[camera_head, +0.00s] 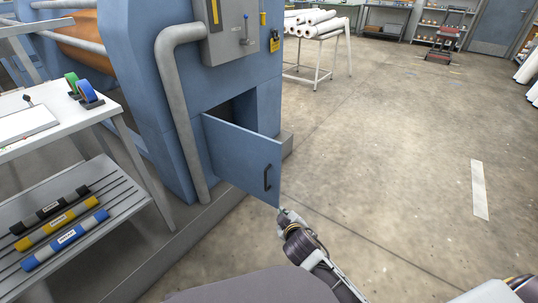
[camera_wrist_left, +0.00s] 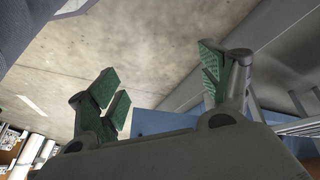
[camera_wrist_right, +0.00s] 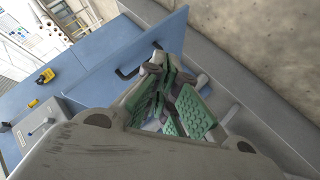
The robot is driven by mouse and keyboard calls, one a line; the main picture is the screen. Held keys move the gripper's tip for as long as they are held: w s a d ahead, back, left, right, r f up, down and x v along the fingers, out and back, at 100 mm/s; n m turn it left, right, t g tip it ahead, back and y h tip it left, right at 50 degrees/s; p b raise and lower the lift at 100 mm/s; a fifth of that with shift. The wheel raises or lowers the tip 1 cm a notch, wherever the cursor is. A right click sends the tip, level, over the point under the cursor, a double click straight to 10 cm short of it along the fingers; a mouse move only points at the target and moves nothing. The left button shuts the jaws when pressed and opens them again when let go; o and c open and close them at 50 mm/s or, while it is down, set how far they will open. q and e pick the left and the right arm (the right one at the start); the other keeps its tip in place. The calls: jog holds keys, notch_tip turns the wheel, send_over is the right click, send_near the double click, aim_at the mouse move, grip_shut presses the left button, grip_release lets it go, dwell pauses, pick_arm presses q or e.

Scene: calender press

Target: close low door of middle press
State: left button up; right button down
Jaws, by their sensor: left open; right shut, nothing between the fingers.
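The low door (camera_head: 242,158) of the blue press (camera_head: 165,80) stands open, swung out from a dark opening (camera_head: 222,108) near the floor. It has a dark bar handle (camera_head: 267,177) near its free edge. My right gripper (camera_head: 283,213) is shut and empty, close by the lower free corner of the door; I cannot tell whether it touches. In the right wrist view the shut green-padded fingers (camera_wrist_right: 172,100) show near the door (camera_wrist_right: 140,62) and its handle (camera_wrist_right: 128,73). My left gripper (camera_wrist_left: 160,85) is open and empty in the left wrist view, with bare floor beyond it.
A grey pipe (camera_head: 172,90) runs down the press left of the opening. A white table (camera_head: 50,130) and a slatted shelf (camera_head: 105,205) with several rolls stand at the left. A rack of white rolls (camera_head: 318,48) stands behind.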

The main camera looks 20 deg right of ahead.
pick_arm(q)
jog(key=shift+s+a+r+g+y+p, duration=0.15)
jog(key=shift+s+a+g+y+p, duration=0.15)
jog(key=shift+s+a+g+p, duration=0.25)
jog(key=shift+s+a+r+g+y+p, duration=0.15)
jog(key=shift+s+a+g+y+p, duration=0.2)
jog(key=shift+s+a, duration=0.3)
pick_arm(e)
jog(key=w+a+r+n+t, duration=0.2)
jog(key=w+r+n+t, duration=0.4)
jog(key=r+n, duration=0.3)
jog(key=shift+w+r+n+t, duration=0.3)
jog(key=shift+w+r+n, duration=0.1)
jog(key=shift+w+r, duration=0.5)
pick_arm(q)
jog(key=shift+d, duration=0.1)
pick_arm(e)
jog(key=shift+w, duration=0.15)
jog(key=b, duration=0.1)
send_near(271, 147)
jog(key=shift+w+a, duration=1.15)
jog(key=shift+a, duration=0.2)
pick_arm(q)
jog(key=shift+d+r, duration=0.2)
jog(key=shift+r, duration=0.95)
pick_arm(e)
jog(key=w+d, duration=0.2)
jog(key=d, duration=0.1)
jog(key=shift+w, duration=0.2)
